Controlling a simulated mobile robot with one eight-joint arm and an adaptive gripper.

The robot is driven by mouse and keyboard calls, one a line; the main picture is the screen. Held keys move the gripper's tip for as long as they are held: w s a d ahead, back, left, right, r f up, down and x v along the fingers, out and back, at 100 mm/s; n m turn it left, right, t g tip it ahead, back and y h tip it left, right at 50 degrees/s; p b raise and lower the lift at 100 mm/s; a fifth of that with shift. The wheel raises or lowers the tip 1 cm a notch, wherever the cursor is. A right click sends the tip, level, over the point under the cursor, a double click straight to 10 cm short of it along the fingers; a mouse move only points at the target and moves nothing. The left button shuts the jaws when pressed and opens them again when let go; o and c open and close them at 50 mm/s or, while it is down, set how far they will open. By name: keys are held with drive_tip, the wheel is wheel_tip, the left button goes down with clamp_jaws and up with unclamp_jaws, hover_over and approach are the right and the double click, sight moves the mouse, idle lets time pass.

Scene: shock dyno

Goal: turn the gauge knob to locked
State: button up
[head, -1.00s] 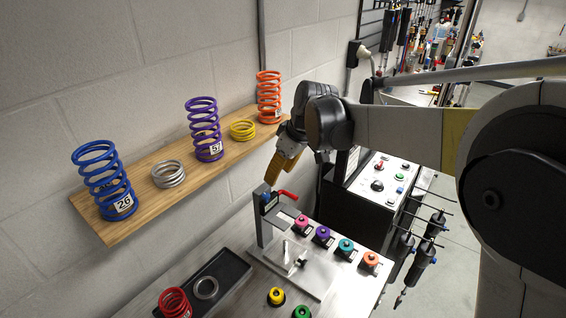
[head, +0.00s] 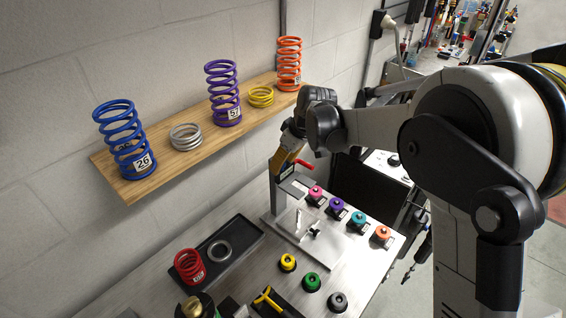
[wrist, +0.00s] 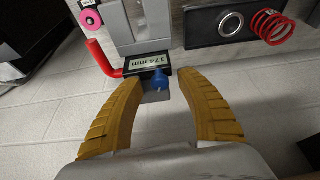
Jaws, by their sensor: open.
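The gauge in the wrist view has a small display (wrist: 146,63) reading about 174 mm and a blue knob (wrist: 158,77) beside it. A red lever (wrist: 102,56) sticks out next to the display; it also shows in the head view (head: 304,164). My gripper (wrist: 160,84) is open, with one yellow finger on each side of the blue knob. Contact with the knob cannot be told. In the head view my gripper (head: 279,174) is at the top of the gauge stand (head: 274,192) and hides the knob.
A wooden shelf (head: 138,190) with several springs runs along the wall. Several coloured knobs, including a purple one (head: 336,204), sit by the stand's plate. A black tray (head: 249,238) holds a red spring (head: 189,265) and a grey ring (head: 220,251).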

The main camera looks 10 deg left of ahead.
drive_tip(key=shift+c, duration=0.6)
clamp_jaws()
drive_tip(key=shift+m+t+h+b, duration=0.3)
drive_tip(key=shift+m+t+b, duration=0.15)
drive_tip(key=shift+m, duration=1.05)
drive_tip(key=shift+o, duration=0.6)
unclamp_jaws()
drive_tip(key=v, duration=1.2)
drive_tip(key=shift+c, duration=0.2)
